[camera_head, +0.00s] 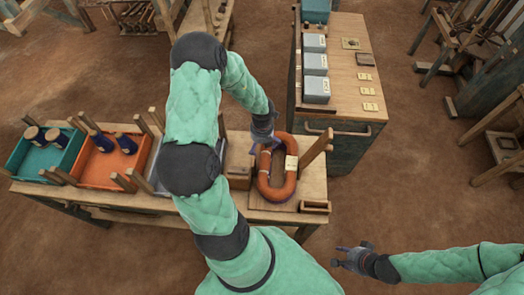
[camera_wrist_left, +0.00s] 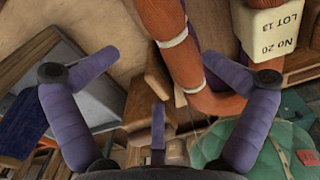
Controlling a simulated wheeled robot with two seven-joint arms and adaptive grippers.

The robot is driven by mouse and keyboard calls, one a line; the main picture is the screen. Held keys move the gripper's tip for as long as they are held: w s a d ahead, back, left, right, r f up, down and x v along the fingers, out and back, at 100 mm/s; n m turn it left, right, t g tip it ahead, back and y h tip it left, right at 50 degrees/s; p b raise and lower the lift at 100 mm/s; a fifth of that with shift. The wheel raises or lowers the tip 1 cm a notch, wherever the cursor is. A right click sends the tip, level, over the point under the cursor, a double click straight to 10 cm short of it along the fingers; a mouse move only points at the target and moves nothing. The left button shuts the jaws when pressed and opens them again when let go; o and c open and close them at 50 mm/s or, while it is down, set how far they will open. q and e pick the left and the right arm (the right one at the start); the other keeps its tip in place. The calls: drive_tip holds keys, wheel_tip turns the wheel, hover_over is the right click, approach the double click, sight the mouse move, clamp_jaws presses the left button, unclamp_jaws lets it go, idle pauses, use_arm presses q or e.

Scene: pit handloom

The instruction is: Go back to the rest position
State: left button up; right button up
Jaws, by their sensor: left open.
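My left gripper (camera_head: 263,138) is over the bench, at the upper left edge of an orange yarn hank (camera_head: 287,187) with a cream label. In the left wrist view the gripper (camera_wrist_left: 161,58) has its purple fingers wide apart. The hank (camera_wrist_left: 182,55) runs between them, close to the right finger; I cannot tell whether they touch. Its label (camera_wrist_left: 275,30) reads "No 20 LOT 13". The hank lies on a wooden board at the bench's right end. My right gripper (camera_head: 350,258) is low at the right, in front of the bench, fingers apart and empty.
The bench (camera_head: 120,215) also holds a teal tray (camera_head: 15,160) and an orange tray (camera_head: 113,182) with dark spools, plus upright pegs. A cabinet (camera_head: 345,90) with grey boxes (camera_head: 315,64) stands behind right. Loom frames stand far right. Brown floor is open at the lower right.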

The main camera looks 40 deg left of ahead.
use_arm(q)
drive_tip(key=r, duration=0.6)
drive_tip(key=shift+w+a, duration=0.1)
drive_tip(key=shift+w, duration=0.15)
